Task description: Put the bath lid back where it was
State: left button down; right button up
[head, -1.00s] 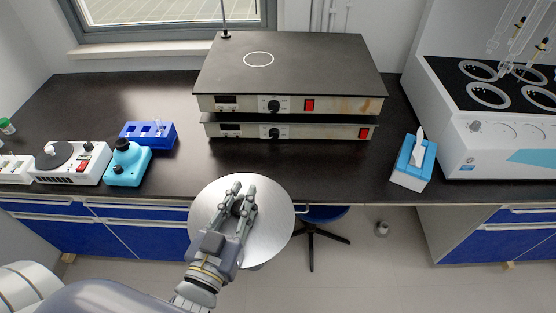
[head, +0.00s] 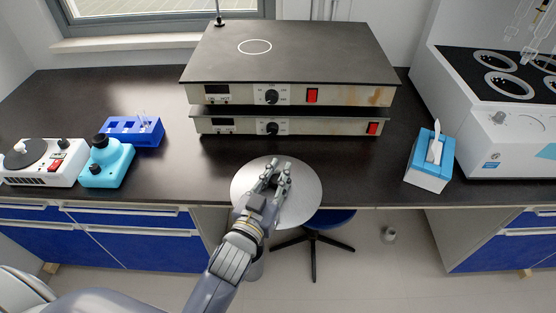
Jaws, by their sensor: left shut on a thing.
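The bath lid (head: 306,197) is a round, flat, silver disc. My left gripper (head: 279,171) is shut on it near the middle of its top, and its fingers hide the grip point. The lid is held in front of the bench, its far part overlapping the dark benchtop in the picture. I cannot tell how high it is above the bench. The stacked hot plates (head: 292,60), the upper one marked with a white circle, stand behind it. The white multi-place apparatus (head: 509,146) with ringed openings stands at the right. My right gripper is not in view.
A blue tissue box (head: 430,161) stands near the front edge at the right. The black benchtop (head: 345,171) is clear before the hot plates. A stool (head: 313,241) stands below.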

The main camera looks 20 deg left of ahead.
pick_arm(q)
jog(key=w, duration=0.2)
jog(key=w+a, duration=0.1)
jog(key=w, duration=0.2)
jog(key=w+a, duration=0.1)
jog(key=w, duration=0.1)
jog(key=shift+w+a+f+p, duration=0.2)
jog(key=shift+w+f+p, duration=0.1)
jog(key=shift+w, duration=0.1)
jog(key=shift+f, duration=1.8)
jog(key=shift+f, duration=0.1)
jog(key=c, duration=1.3)
grip_release()
jog(key=shift+f, duration=0.1)
jog(key=shift+c, duration=0.2)
